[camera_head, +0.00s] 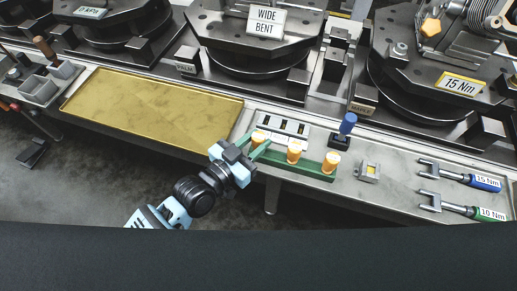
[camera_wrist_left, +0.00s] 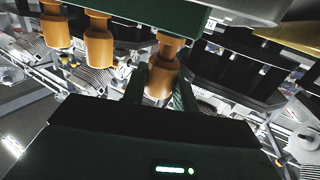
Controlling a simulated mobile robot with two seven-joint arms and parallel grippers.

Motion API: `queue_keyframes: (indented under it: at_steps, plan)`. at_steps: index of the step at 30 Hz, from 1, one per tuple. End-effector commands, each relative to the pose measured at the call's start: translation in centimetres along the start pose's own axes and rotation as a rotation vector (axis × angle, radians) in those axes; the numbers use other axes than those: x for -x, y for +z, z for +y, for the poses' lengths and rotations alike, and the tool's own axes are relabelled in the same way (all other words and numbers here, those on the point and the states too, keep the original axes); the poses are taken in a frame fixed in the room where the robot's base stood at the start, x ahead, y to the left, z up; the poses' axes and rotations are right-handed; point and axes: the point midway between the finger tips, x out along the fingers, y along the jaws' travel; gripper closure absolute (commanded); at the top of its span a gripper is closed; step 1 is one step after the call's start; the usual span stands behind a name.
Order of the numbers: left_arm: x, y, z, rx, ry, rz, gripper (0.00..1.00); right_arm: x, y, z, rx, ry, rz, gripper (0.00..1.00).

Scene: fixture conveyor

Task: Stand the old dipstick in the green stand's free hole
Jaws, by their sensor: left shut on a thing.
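The green stand (camera_head: 312,167) lies along the front of the bench, with orange-handled pieces along it. The middle handle (camera_head: 294,152) and the right handle (camera_head: 331,160) stand upright in it. My left gripper (camera_head: 256,146) is shut on the leftmost orange-handled dipstick (camera_head: 258,137), at the stand's left end. In the left wrist view, the gripper (camera_wrist_left: 160,88) has its fingers on both sides of this handle (camera_wrist_left: 163,70), close under the green stand (camera_wrist_left: 140,14). Its lower end is hidden, so I cannot tell how deep it sits. My right gripper is not in view.
A slotted plate with white labels (camera_head: 284,124) lies behind the stand. A blue-topped piece (camera_head: 348,124) stands in a dark block to the right. A brass tray (camera_head: 150,106) is at left. Two torque wrenches (camera_head: 458,175) lie at right. Fixtures line the back.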

Motion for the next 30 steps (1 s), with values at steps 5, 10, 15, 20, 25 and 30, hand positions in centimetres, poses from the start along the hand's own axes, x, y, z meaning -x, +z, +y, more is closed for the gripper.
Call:
queue_keyframes:
  at_steps: [5,10,15,20,25,30]
  plan:
    - [-0.01,-0.07,-0.02,-0.001,0.000,0.001,1.00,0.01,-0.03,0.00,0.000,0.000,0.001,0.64]
    - [-0.01,-0.04,-0.01,0.000,0.000,0.001,1.00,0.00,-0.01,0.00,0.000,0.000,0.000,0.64]
    - [-0.02,0.14,-0.01,0.000,0.000,0.000,1.00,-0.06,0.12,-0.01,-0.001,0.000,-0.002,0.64]
    - [-0.02,0.32,0.00,0.000,0.000,0.000,1.00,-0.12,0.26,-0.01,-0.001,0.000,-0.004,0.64]
    - [-0.03,0.52,0.01,0.000,0.000,-0.001,1.00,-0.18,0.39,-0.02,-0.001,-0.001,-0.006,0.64]
    - [-0.02,0.66,0.02,0.000,0.001,-0.002,1.00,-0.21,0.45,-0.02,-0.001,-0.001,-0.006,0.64]
